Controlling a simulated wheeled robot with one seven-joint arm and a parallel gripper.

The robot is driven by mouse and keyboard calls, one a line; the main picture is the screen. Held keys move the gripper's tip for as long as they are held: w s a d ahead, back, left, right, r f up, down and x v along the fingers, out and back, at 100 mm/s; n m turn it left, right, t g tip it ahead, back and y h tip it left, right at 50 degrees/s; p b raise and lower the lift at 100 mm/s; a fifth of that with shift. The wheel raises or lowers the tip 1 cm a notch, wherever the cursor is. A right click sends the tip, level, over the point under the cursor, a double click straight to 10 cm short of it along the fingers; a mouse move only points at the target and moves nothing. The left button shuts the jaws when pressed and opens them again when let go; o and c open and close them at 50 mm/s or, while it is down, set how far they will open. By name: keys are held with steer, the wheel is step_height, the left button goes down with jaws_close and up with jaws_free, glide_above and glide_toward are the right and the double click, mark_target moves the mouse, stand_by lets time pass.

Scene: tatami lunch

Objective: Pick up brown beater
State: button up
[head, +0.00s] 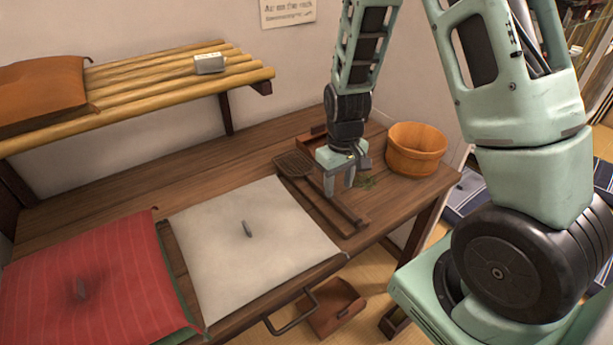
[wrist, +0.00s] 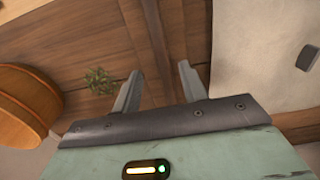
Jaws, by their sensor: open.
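The brown beater (head: 293,163) lies on the wooden table, its flat woven-looking head toward the back and its long handle running toward the front right. My gripper (head: 338,184) points down over the handle, open, with nothing held. In the wrist view my two fingers (wrist: 160,70) are spread apart, with brown wooden strips showing between and beyond them. I cannot tell there which strip is the handle, or whether the fingers touch it. My gripper hides part of the beater in the head view.
A bamboo shelf (head: 150,85) holds an orange cushion (head: 40,92) and a grey box (head: 209,64).

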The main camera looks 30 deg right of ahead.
mark_target(335, 199)
steer(key=f, duration=0.4)
steer(key=shift+w+a+f, duration=0.15)
steer(key=shift+a+f, duration=0.1)
steer(key=shift+f, duration=0.05)
jaws_close()
